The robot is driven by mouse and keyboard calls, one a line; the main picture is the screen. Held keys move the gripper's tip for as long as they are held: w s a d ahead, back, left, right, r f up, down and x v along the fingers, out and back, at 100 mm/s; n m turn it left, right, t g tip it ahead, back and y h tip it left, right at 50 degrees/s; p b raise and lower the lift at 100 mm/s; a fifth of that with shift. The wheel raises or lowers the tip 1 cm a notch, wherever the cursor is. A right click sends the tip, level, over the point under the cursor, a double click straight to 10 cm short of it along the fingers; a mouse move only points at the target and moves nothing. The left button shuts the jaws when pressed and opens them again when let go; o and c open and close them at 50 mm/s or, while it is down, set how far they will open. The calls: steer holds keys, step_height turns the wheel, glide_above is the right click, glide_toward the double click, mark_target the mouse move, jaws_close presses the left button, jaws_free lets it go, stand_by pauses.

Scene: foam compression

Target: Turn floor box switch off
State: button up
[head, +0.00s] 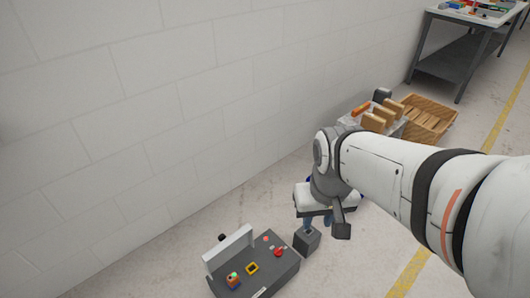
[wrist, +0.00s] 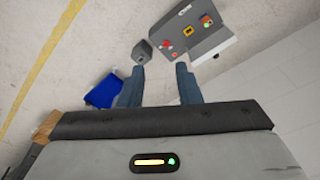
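A dark grey floor box (head: 285,272) with a raised pale lid sits on the floor near the wall; it also shows at the top of the wrist view (wrist: 203,45). Its top carries red, yellow, orange and green controls. A small grey block (head: 307,241) stands beside it, also in the wrist view (wrist: 142,53). Which part is the switch, and its setting, I cannot tell. My gripper (wrist: 160,68) is open and empty, its two blue-grey fingers apart. In the wrist view the block appears near the left fingertip. In the head view the fingers show partly, just above the block.
A white block wall (head: 150,120) runs along the left. A wooden crate (head: 432,113) and a workbench (head: 455,62) stand farther back. A blue bin (wrist: 103,92) shows at left in the wrist view. Floor around the box's front is clear.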

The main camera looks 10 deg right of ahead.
steer(key=m+g+b, duration=0.1)
steer(key=m+b, duration=0.5)
steer(key=m, duration=0.3)
glide_above(278, 250)
step_height(278, 250, down, 39)
steer(key=shift+m, duration=0.9)
step_height(278, 250, down, 24)
steer(key=b, duration=0.3)
steer(key=shift+d+f, duration=0.1)
steer(key=shift+c, duration=0.4)
jaws_close()
